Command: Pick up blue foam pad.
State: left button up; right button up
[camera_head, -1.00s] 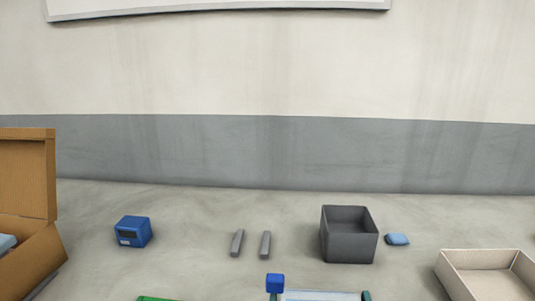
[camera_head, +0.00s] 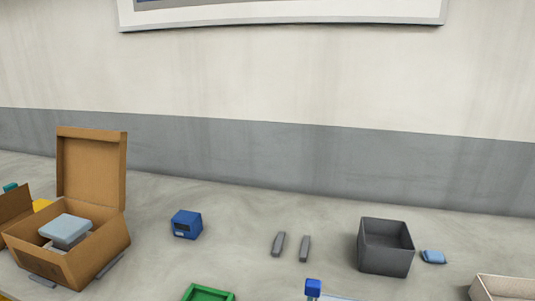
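A light blue pad (camera_head: 65,227) lies on top of a grey piece (camera_head: 70,240) inside the open cardboard box (camera_head: 93,262) at the left. A smaller blue, cushion-like item (camera_head: 433,256) lies on the table just right of the dark grey bin (camera_head: 386,261). I cannot tell for certain which of the two is the blue foam pad. Neither of my grippers is in view.
A blue device (camera_head: 186,225) and two grey bars (camera_head: 279,244) stand mid-table. A green tray (camera_head: 209,293), a blue block (camera_head: 313,287) and a beige tray (camera_head: 500,289) are cut off along the bottom. Yellow and teal items show at far left.

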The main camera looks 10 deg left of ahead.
aim_at(65, 228)
jog(key=u, duration=1.55)
